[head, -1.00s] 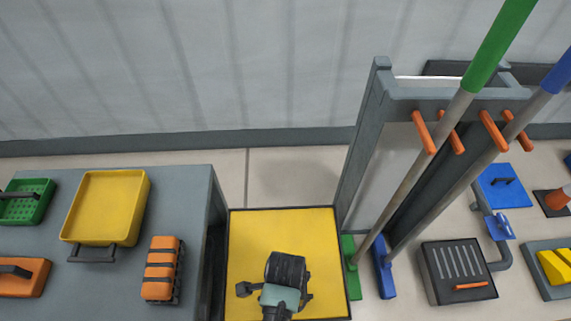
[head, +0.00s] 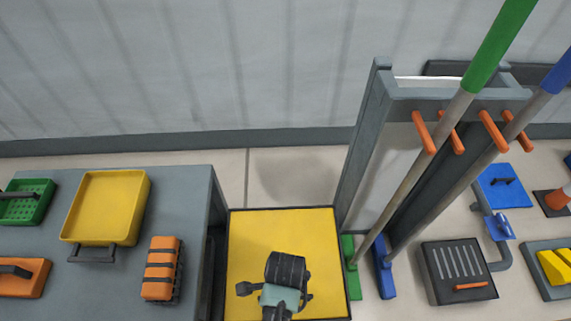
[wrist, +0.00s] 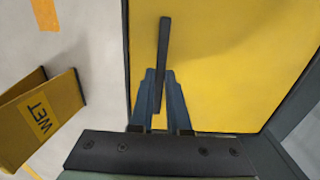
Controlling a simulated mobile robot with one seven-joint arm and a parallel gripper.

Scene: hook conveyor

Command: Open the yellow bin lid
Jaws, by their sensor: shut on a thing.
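The yellow bin lid (head: 315,235) lies flat and closed within its dark frame, between the grey table and the rack. It fills much of the wrist view (wrist: 235,60). A dark bar handle (wrist: 163,60) stands out from the lid in the wrist view. My gripper (wrist: 160,85) has its two blue-grey fingers on either side of the lower part of this handle and is shut on it. In the head view my gripper (head: 287,300) is over the lid, and its wrist hides the handle and fingertips.
A grey table (head: 190,215) with a yellow tray (head: 105,205) and orange blocks (head: 160,270) stands at left. A rack (head: 365,140) with green and blue long-handled tools stands close right. A yellow WET sign (wrist: 40,120) is beside the bin in the wrist view.

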